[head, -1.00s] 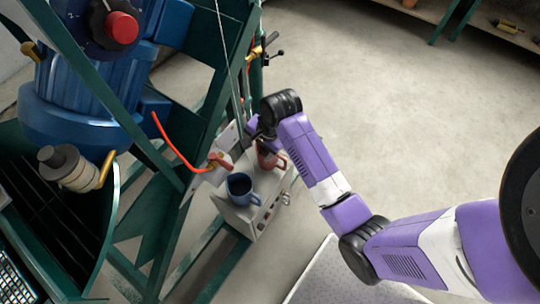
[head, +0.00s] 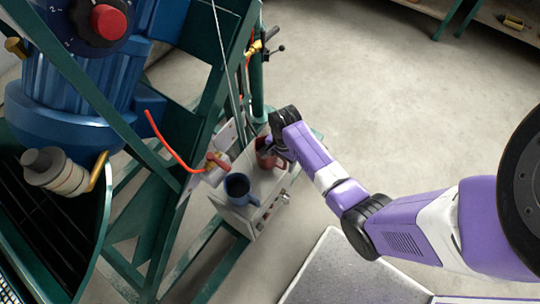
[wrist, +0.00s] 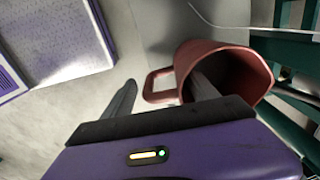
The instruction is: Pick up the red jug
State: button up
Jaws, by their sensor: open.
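The red jug (head: 265,158) stands on the grey box, partly hidden by my wrist in the head view. In the wrist view the red jug (wrist: 184,62) has its handle on the left and its dark mouth to the right. My gripper (wrist: 163,82) is open around the handle side. One finger is left of the handle, and the other overlaps the jug's rim and mouth. I cannot tell whether that finger is inside the mouth or above it. No grip on the jug shows.
A blue jug (head: 238,189) with dark contents stands close to the red one on the grey box (head: 262,190). The green frame (head: 185,112), a red hose (head: 162,138) and a blue motor (head: 75,95) crowd the left. The floor to the right is open.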

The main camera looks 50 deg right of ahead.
jog(key=shift+f, duration=1.3)
grip_shut()
